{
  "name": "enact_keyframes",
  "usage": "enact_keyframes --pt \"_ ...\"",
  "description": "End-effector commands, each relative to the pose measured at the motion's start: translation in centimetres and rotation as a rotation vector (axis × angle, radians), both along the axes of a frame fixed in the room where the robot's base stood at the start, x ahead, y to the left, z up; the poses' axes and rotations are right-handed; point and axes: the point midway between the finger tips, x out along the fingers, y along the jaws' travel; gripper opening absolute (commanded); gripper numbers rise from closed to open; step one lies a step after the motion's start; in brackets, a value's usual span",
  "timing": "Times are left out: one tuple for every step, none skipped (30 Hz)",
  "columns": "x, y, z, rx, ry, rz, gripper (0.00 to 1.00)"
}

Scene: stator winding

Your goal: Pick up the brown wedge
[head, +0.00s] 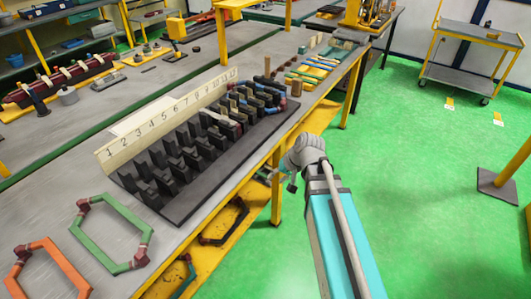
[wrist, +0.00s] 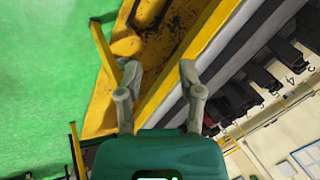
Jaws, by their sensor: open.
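I cannot pick out the brown wedge for certain. In the head view a small brown upright piece (head: 296,88) stands on the bench past the black slotted fixture, and a thinner brown piece (head: 267,66) stands behind it. Either could be the wedge; their shapes are too small to tell. My gripper (wrist: 160,72) is open and empty in the wrist view, its fingers spread over the bench's yellow edge. In the head view my arm reaches to the bench's right side, well short of the brown pieces, and mostly hides the gripper.
Green (head: 110,232) and orange (head: 47,268) coil frames lie at the near left. Coloured strips (head: 318,65) lie at the far end.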

Motion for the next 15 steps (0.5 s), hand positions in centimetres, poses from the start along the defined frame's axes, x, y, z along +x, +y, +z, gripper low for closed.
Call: enact_keyframes --pt "-1.6 -0.8 0.0 -0.063 0.023 0.014 0.49" --pt "-2.3 -1.4 -0.2 -0.102 0.039 0.022 0.49" --pt "-3.1 -2.1 -0.4 -0.155 0.059 0.030 0.49" --pt "-3.8 -2.7 -0.5 -0.191 0.072 0.035 0.49" --pt "-4.4 -3.2 -0.5 -0.226 0.086 0.040 0.49" --pt "-5.1 -3.9 -0.6 -0.270 0.103 0.046 0.49" --pt "-5.6 -4.4 -0.6 -0.300 0.114 0.048 0.49" --pt "-6.1 -4.8 -0.6 -0.328 0.127 0.052 0.49" --pt "-6.6 -5.4 -0.6 -0.360 0.138 0.054 0.49" --pt "-6.9 -5.7 -0.6 -0.382 0.147 0.055 0.49" --pt "-7.2 -6.0 -0.6 -0.400 0.156 0.057 0.49" --pt "-7.5 -6.4 -0.6 -0.422 0.164 0.059 0.49" --pt "-7.7 -6.5 -0.5 -0.435 0.168 0.059 0.49" --pt "-7.9 -6.7 -0.5 -0.445 0.173 0.059 0.49" --pt "-8.0 -6.8 -0.5 -0.455 0.178 0.060 0.49"
